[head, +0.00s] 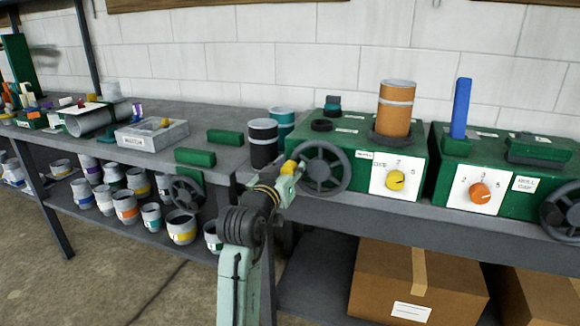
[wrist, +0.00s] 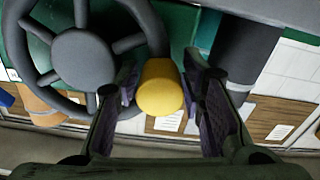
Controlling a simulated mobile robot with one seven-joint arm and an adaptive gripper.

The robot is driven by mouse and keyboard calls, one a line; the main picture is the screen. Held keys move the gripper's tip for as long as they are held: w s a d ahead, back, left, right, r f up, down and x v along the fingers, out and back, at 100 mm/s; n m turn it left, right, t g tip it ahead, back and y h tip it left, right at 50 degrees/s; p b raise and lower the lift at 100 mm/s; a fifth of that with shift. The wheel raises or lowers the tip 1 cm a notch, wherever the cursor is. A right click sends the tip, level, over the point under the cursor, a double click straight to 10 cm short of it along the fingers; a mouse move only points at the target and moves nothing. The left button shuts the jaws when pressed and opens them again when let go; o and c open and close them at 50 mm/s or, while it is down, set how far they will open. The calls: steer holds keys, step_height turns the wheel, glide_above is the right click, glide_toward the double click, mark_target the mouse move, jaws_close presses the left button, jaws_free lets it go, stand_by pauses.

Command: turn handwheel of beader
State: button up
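A dark grey spoked handwheel (head: 322,168) is on the left end of the front of the middle green machine (head: 345,135). The wheel also fills the upper left of the wrist view (wrist: 82,58). Its yellow crank knob (wrist: 160,88) sits at the rim and points toward my wrist camera. My gripper (wrist: 160,97) is open, with one finger on each side of the knob. A small gap shows on the right; on the left I cannot tell whether the finger touches. In the head view my gripper (head: 287,176) is at the wheel's left rim. The machine's small label is hard to read.
A yellow dial (head: 395,180) is on the same machine, with an orange duct piece (head: 396,105) on top. Another green machine (head: 500,165) with an orange dial stands right. Black and teal cans (head: 263,142) stand close left of the wheel. Cardboard boxes (head: 415,280) are below.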

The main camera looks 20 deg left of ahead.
jaws_close()
stand_by(0.4)
